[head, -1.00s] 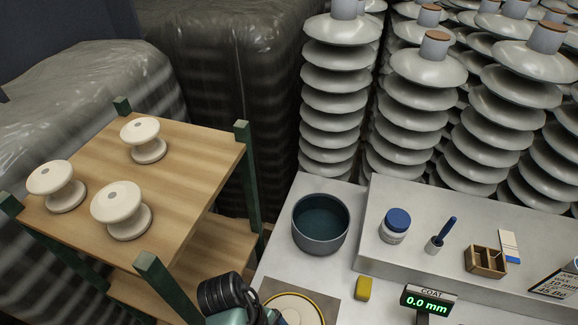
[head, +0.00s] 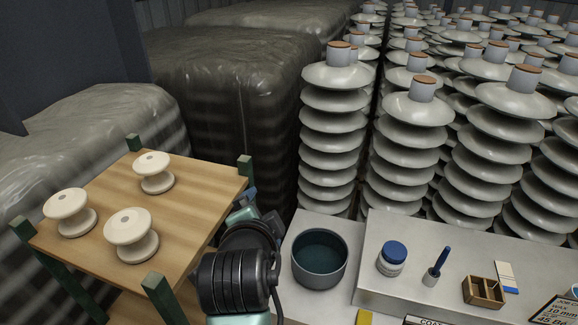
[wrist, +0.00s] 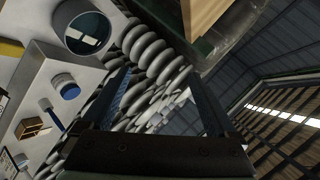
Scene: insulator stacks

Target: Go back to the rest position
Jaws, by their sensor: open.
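My arm, dark with pale teal parts, rises at the bottom middle of the head view, between the wooden shelf and the dark bowl. My gripper shows in the wrist view (wrist: 165,100), its two dark fingers spread wide apart with nothing between them. In the head view the fingers are mostly hidden behind my own arm. In the wrist view, insulator stacks and the shed roof show beyond the fingers.
A wooden shelf (head: 190,205) with green posts holds three white spool insulators (head: 131,235). A dark bowl (head: 319,258), a blue-lidded jar (head: 391,258), a brush (head: 435,266) and a small wooden box (head: 484,291) stand on the grey bench (head: 400,295). Tall insulator stacks (head: 415,140) fill the back.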

